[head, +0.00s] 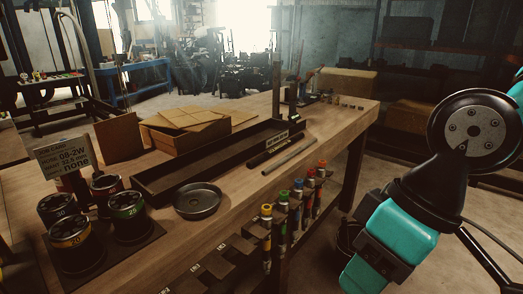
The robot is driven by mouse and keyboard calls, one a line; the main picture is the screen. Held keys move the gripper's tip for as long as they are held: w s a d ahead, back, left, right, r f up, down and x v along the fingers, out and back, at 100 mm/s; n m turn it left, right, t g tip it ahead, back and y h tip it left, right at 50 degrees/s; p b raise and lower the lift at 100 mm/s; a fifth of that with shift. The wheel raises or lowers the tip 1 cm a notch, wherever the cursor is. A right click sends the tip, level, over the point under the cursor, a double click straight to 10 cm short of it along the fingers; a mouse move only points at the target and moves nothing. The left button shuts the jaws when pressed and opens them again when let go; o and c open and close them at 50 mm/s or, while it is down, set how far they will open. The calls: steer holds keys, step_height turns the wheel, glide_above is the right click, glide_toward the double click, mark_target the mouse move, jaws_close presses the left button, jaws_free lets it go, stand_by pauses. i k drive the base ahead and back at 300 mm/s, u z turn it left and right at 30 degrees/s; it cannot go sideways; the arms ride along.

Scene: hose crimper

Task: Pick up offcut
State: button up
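A short grey rod (289,157), which may be the offcut, lies alone on the wooden workbench (233,226) near its front edge, to the right of the long dark tray. A dark bar (270,150) lies between it and the tray; I cannot tell whether that is a loose piece. My teal and black arm (398,228) is at the right, off the bench's front side and well apart from the rod. My gripper's fingertips do not show, and nothing is seen held.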

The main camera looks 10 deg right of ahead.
mark_target(271, 168)
steer(key=z, duration=0.45)
steer(key=i, duration=1.5)
steer(key=u, duration=0.75)
